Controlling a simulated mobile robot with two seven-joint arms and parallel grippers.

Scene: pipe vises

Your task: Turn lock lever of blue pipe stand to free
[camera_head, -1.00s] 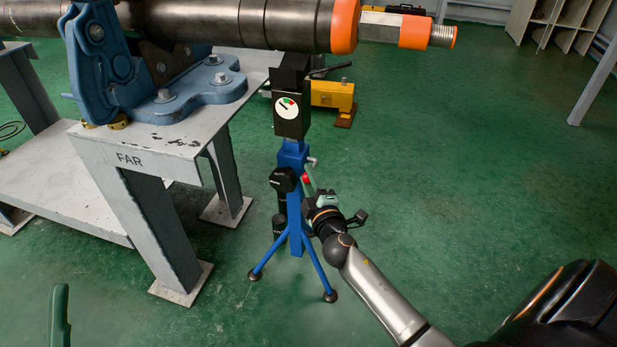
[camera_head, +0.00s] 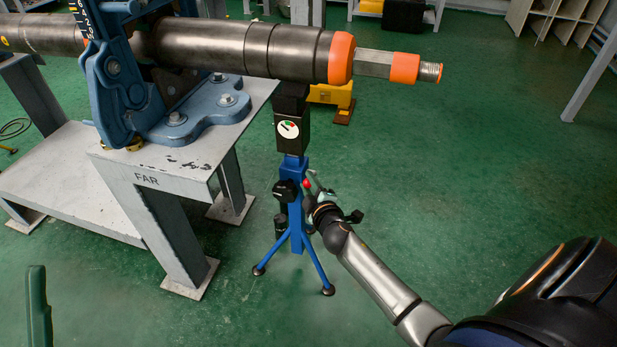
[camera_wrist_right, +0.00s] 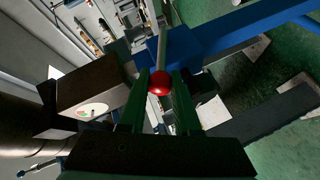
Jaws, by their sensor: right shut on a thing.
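The blue pipe stand (camera_head: 295,205) stands upright on tripod legs under the orange-collared pipe end. Its lock lever is a thin rod with a red ball knob (camera_head: 307,183), which also shows in the right wrist view (camera_wrist_right: 159,82). My right gripper (camera_head: 311,187) is at the stand's right side. In the wrist view its green fingers (camera_wrist_right: 158,92) are shut on the red knob, one on each side. The rod runs up from the knob toward the blue post. A single green finger of my left gripper (camera_head: 38,305) shows at the lower left; the rest is out of frame.
The steel pipe (camera_head: 230,48) lies in a blue vise (camera_head: 118,85) on the grey table marked FAR (camera_head: 150,165), left of the stand. A black dial box (camera_head: 291,138) tops the stand.

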